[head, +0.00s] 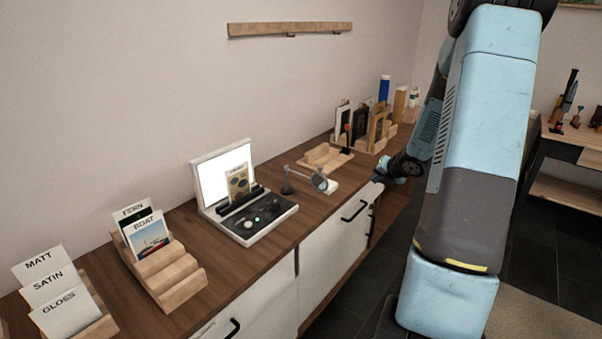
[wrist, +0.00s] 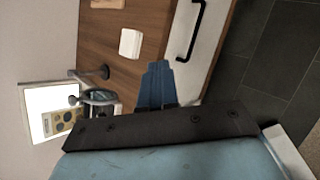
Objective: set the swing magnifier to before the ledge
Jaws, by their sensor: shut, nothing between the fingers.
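The swing magnifier (head: 305,174) stands on the wooden cabinet top, right of the light box. My gripper (head: 379,178) is beyond the cabinet's front edge, right of the magnifier. In the wrist view my gripper (wrist: 156,66) is shut and empty.
A wooden tray (head: 325,156) and card racks (head: 365,140) stand farther back. A stepped rack (head: 165,272) stands nearer left. Black drawer handles (head: 354,211) stick out from the cabinet front.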

